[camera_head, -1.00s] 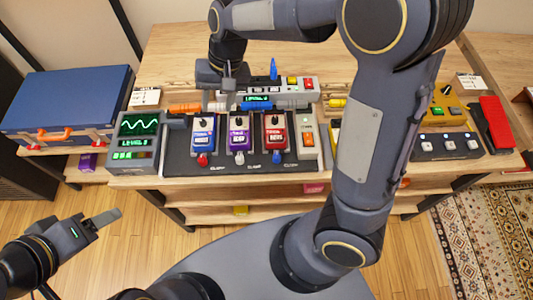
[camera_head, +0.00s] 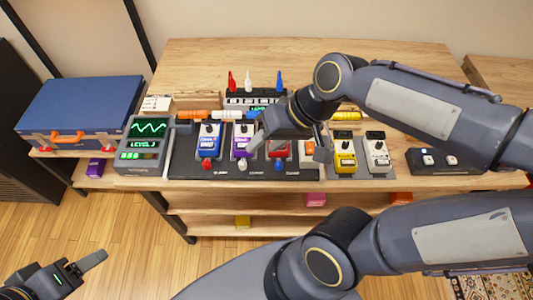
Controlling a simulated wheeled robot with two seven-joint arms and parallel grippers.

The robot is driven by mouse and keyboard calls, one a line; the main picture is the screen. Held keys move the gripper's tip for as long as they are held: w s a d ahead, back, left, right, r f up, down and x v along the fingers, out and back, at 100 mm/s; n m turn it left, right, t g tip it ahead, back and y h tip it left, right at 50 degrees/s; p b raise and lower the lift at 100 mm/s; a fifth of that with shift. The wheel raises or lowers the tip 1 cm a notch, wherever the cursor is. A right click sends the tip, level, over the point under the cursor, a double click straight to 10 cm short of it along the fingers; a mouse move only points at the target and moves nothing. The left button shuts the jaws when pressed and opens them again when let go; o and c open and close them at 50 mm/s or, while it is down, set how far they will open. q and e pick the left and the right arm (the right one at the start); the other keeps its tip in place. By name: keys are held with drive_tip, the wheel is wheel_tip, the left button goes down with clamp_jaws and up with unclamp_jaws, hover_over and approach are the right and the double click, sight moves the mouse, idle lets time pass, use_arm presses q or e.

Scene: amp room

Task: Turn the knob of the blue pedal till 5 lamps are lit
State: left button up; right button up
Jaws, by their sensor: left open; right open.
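The blue pedal (camera_head: 208,143) stands on the dark board, left of a purple pedal (camera_head: 241,143) and a red pedal (camera_head: 279,150). Its dark knob (camera_head: 210,128) is on its upper face and nothing touches it. A grey meter (camera_head: 143,143) to the left shows a green wave, a "LEVEL" line and a row of green lamps; the exact lamp count is too small to tell. My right gripper (camera_head: 290,150) is open above the red pedal, partly hiding it. My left gripper (camera_head: 84,268) is open and empty at the lower left, away from the table.
A blue case (camera_head: 80,105) stands left of the meter. Yellow (camera_head: 344,155) and white (camera_head: 377,155) pedals stand to the right, then a dark switch box (camera_head: 440,160). Red, white and blue plugs stand behind the pedals. The table's back is clear.

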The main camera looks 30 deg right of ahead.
use_arm(q)
drive_tip(key=shift+s+a+f, duration=0.1)
drive_tip(key=shift+s+a, duration=0.15)
drive_tip(key=shift+s, duration=0.1)
use_arm(e)
drive_tip(key=shift+s+f+t, duration=0.15)
drive_tip(key=shift+s+t, duration=0.15)
drive_tip(key=shift+s, duration=0.55)
drive_tip(key=shift+t+h, duration=0.7)
drive_tip(key=s, duration=0.1)
drive_tip(key=s+f, duration=0.1)
drive_tip(key=s, duration=0.1)
drive_tip(key=s+d, duration=0.1)
drive_tip(key=shift+s+f, duration=0.2)
drive_tip(key=shift+f, duration=0.05)
